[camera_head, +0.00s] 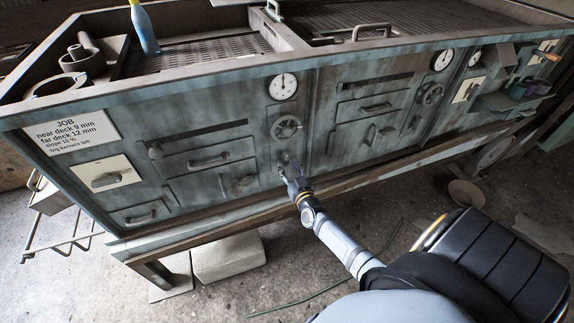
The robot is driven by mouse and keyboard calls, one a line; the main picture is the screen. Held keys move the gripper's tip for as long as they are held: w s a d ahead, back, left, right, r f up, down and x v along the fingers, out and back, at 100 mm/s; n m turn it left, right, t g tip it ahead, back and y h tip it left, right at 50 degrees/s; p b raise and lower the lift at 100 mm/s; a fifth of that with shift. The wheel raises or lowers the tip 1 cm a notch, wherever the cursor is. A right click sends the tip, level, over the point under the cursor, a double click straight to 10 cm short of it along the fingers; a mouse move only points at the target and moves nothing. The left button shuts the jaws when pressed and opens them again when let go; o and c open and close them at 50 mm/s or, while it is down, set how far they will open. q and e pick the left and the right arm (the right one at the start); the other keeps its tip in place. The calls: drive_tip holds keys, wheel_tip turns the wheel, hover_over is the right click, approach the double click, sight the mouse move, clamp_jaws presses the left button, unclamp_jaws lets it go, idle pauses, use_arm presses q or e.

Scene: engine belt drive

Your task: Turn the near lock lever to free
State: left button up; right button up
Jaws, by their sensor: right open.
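My right gripper (289,172) reaches up from the lower right to the front of the green machine. Its jaws are open and point at the panel just below the near handwheel (287,127). A small dark fitting at the fingertips, which looks like the near lock lever (284,158), is partly hidden by the fingers. I cannot tell its angle or whether the fingers touch it. The round white near gauge (283,86) sits above the handwheel. My left gripper is not in view.
A job card (73,133) is on the machine's left front. Drawers with handles flank the near handwheel. A far gauge (442,60) and far handwheel (430,94) sit to the right. A blue bottle (144,30) stands on top. A concrete block (228,257) lies below on open floor.

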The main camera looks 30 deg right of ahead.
drive_tip(key=shift+x, duration=1.05)
clamp_jaws()
